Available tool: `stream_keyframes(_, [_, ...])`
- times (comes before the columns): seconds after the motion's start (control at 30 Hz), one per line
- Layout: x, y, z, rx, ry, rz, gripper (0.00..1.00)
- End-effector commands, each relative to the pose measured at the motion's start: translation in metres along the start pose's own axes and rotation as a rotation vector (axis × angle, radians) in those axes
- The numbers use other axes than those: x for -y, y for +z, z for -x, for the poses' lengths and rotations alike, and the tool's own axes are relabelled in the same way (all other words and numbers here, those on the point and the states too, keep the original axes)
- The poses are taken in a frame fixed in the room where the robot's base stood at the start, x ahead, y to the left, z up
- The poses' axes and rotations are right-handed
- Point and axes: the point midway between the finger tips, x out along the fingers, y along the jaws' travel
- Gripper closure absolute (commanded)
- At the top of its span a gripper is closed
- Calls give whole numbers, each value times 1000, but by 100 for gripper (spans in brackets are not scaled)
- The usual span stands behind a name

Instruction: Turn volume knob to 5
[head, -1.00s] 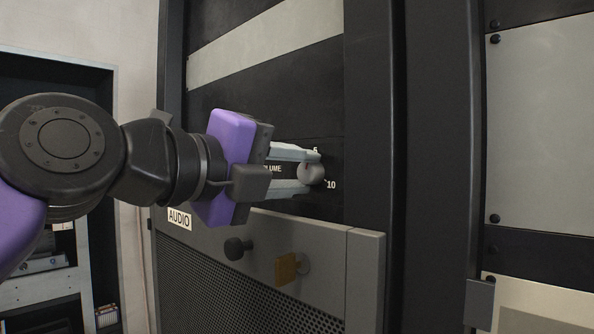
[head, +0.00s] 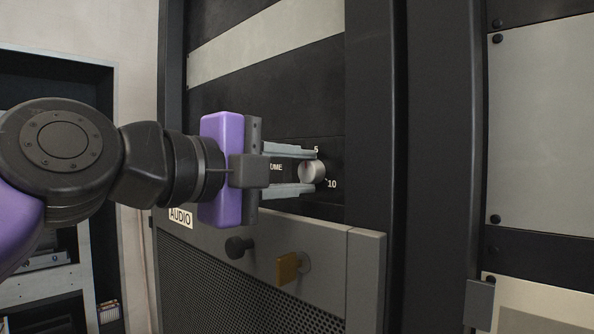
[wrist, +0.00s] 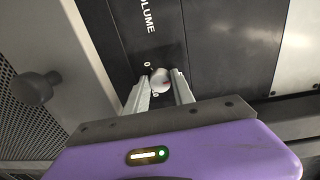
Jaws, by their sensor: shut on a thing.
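The volume knob (head: 312,172) is a small round light-grey knob on the black rack panel. In the head view a "5" is printed above it and a "10" at its lower right. In the wrist view the knob (wrist: 161,82) shows a reddish mark on its face, and a "0" is printed near it. My gripper (head: 313,171) is shut on the knob, one finger above it and one below in the head view. Its fingers also flank the knob in the wrist view (wrist: 162,77). The "VOLUME" label is partly hidden by the fingers in the head view.
Below the panel is a grey perforated section with an "AUDIO" label (head: 180,217), a dark knob (head: 238,246) and an ochre block-shaped handle (head: 289,267). A dark rack post (head: 375,150) stands to the right, with a pale panel (head: 545,130) beyond it.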

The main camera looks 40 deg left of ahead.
Motion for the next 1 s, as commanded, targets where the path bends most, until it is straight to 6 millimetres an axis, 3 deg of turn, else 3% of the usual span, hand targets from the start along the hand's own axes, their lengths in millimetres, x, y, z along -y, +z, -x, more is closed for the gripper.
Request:
stream_keyframes(0.17, [0,2,1,5,-1,0,100])
stream_keyframes(0.2, [0,2,1,5,-1,0,63])
stream_keyframes(0.3, [0,2,1,4,-1,-1,49])
stream_keyframes(0.67, [-1,1,5,3,0,-1,49])
stream_keyframes(1.0, [-2,2,56,5,-2,-1,49])
